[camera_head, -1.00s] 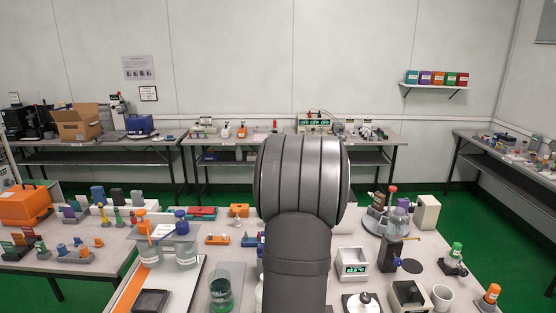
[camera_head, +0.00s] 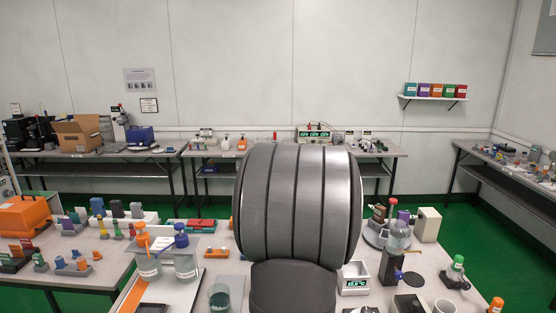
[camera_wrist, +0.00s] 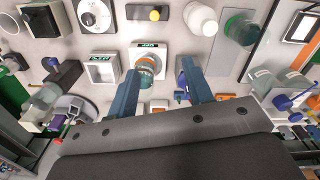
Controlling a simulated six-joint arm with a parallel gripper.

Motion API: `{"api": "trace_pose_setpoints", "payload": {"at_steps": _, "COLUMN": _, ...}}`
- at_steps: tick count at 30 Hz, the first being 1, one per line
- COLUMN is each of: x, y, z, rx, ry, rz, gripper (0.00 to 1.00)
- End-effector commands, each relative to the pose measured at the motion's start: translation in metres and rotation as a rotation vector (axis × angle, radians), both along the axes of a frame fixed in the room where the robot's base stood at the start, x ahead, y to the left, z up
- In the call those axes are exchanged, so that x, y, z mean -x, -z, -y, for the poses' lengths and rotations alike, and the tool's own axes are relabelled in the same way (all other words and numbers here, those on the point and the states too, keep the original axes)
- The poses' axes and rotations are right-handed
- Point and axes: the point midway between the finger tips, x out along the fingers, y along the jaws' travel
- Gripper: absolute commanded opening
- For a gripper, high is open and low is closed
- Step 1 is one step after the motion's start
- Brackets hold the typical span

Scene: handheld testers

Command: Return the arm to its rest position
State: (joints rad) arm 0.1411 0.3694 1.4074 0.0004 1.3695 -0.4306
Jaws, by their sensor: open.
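My gripper (camera_wrist: 160,68) shows in the wrist view with its two blue-grey fingers spread apart and nothing held between them. Beyond the fingers, a small jar with orange and teal parts (camera_wrist: 147,66) stands on a white device with a green display (camera_wrist: 149,47). The jar appears nearer the left finger, with a gap to the right one. In the head view my own large grey arm link fills the centre and hides the middle of the bench; the gripper is not visible there.
The bench is crowded. Two capped bottles (camera_head: 147,266) and a green beaker (camera_head: 219,297) stand left of my arm; a display box (camera_head: 354,279) and a clear bottle (camera_head: 398,236) stand right. An orange case (camera_head: 22,214) sits on the left table. Space above the benches is open.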

Motion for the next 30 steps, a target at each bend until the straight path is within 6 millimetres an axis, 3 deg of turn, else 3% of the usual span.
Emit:
{"api": "trace_pose_setpoints", "payload": {"at_steps": 6, "x": 0.001, "y": -0.034, "z": 0.0, "rx": 0.001, "ry": 0.166, "rz": 0.002, "gripper": 0.47}}
{"api": "trace_pose_setpoints", "payload": {"at_steps": 12, "x": 0.004, "y": -0.053, "z": 0.0, "rx": 0.001, "ry": 0.26, "rz": 0.0, "gripper": 0.47}}
{"api": "trace_pose_setpoints", "payload": {"at_steps": 24, "x": 0.005, "y": -0.058, "z": -0.001, "rx": 0.001, "ry": 0.29, "rz": -0.003, "gripper": 0.47}}
{"api": "trace_pose_setpoints", "payload": {"at_steps": 30, "x": 0.005, "y": -0.058, "z": -0.001, "rx": 0.001, "ry": 0.29, "rz": -0.003, "gripper": 0.07}}
